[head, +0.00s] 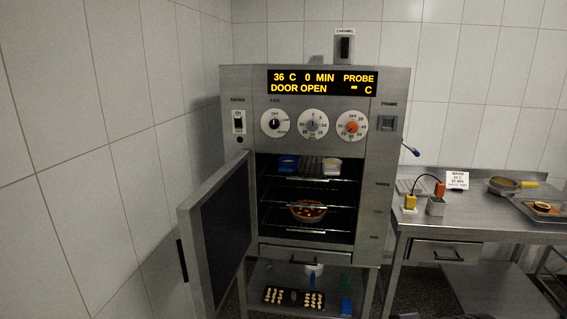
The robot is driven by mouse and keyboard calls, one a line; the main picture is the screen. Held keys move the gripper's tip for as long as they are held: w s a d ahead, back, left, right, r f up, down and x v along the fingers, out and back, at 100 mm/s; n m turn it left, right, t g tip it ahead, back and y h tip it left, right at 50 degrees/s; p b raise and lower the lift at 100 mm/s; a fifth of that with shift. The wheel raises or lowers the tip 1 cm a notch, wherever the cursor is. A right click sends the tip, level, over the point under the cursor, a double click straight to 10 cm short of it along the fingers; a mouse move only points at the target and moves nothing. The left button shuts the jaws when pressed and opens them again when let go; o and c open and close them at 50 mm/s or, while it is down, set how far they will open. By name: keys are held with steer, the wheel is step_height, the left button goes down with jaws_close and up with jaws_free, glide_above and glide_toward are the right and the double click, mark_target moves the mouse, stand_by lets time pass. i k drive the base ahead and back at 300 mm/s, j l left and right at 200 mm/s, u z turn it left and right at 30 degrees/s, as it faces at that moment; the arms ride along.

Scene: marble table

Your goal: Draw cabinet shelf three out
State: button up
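The steel cabinet (390,90) stands against the tiled wall with its door (222,225) swung open to the left. Its display reads 36 C, 0 MIN, DOOR OPEN. Labels run down the right front post, with THREE (382,184) the topmost. The top wire shelf (313,179), beside that label, is inside the cabinet. A blue container (287,163) is at its left and a pale container with brown contents (332,164) at its right. My gripper is not in view.
A round reddish dish (309,211) sits lower in the cabinet. A drawer (305,257) and a dark tray of pale pieces (293,298) are below. A steel table (470,225) with a pan (506,186) stands right. The open door blocks the left side.

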mark_target(311, 165)
steer(key=i+l+u, duration=0.2)
steer(key=i+u, duration=0.15)
steer(key=i+l+u, duration=0.35)
steer(key=k+j, duration=0.05)
